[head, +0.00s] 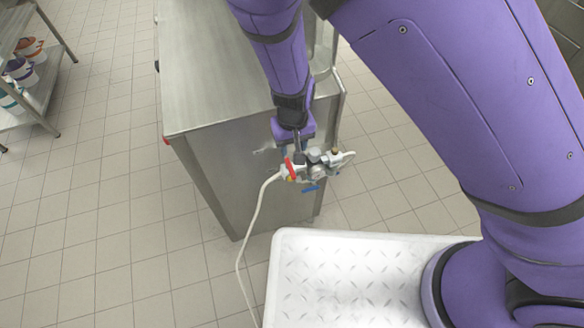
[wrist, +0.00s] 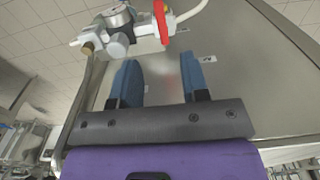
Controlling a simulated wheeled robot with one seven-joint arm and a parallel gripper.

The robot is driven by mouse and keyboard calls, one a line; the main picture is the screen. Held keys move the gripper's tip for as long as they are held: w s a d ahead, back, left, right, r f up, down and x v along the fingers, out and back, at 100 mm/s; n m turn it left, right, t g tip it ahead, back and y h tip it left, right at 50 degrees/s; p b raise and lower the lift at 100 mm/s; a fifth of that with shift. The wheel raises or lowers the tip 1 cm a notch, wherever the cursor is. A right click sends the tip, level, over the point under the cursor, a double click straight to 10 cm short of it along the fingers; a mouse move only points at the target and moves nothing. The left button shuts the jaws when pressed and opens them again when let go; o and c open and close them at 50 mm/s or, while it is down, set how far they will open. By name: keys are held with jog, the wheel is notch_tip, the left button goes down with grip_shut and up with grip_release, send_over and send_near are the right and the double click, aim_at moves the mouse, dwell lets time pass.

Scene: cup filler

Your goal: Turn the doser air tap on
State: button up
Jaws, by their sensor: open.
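The air fitting (head: 316,165) is a small metal valve assembly on the side of the steel cabinet. In the wrist view the red lever (wrist: 161,20) is at the top, beyond the fingertips. My gripper (head: 288,151) is by the fitting, its fingertips partly hidden in the head view. In the wrist view my gripper (wrist: 160,65) is open, with nothing between its blue fingers. The red lever appears apart from both fingers.
The steel cabinet (head: 215,65) has a flat top, and its side panel (wrist: 235,75) lies behind my fingers. The white hose (head: 256,212) hangs down to the floor. A shelf rack (head: 45,88) with tubs stands at far left. The tiled floor (head: 90,210) there is clear.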

aim_at(292, 172)
jog(key=shift+f, duration=5.6)
jog(key=shift+c, duration=0.2)
grip_shut()
